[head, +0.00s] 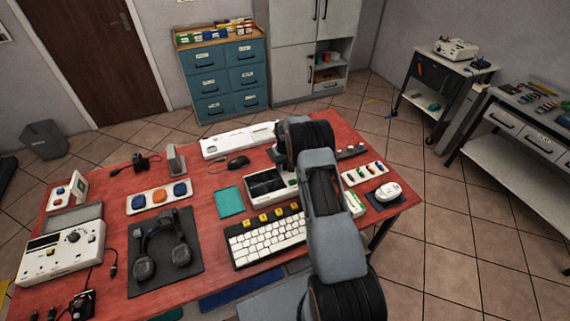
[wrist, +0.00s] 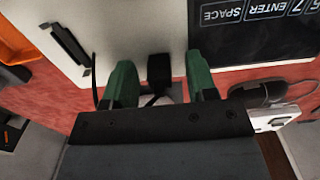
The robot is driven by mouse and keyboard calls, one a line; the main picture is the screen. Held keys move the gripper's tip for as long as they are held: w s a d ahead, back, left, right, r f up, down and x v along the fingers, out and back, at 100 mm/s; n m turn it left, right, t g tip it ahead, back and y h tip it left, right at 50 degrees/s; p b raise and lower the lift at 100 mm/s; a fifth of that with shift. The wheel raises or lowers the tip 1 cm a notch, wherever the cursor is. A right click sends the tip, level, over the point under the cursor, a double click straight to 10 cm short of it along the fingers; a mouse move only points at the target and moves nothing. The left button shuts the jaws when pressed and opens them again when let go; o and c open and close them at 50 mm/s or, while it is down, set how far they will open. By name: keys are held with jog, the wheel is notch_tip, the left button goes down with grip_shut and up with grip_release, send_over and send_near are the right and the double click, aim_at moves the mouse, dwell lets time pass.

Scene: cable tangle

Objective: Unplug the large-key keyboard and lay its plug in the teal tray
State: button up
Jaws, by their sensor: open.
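The large-key keyboard (head: 265,238), with white keys and a dark frame, lies at the table's front. A flat teal rectangle (head: 229,201), which looks like the teal tray, lies behind it to the left. In the wrist view, my gripper (wrist: 161,66) is open, its green fingers on either side of a black plug-like piece (wrist: 160,70) at the edge of a pale box (wrist: 120,30). A gap shows beside the piece. A thin dark cable runs past the left finger. Whether this piece belongs to the keyboard is unclear. My arm hides the gripper in the head view.
The pale box carries a dark screen (wrist: 255,22) with key names. A dark mouse (wrist: 258,95) and a white strip (head: 238,140) are close by. A headset (head: 160,250) lies on a dark mat to the left. A white mouse (head: 388,191) is at right.

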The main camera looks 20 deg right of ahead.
jog(key=shift+c, duration=0.2)
grip_shut()
dwell(0.4)
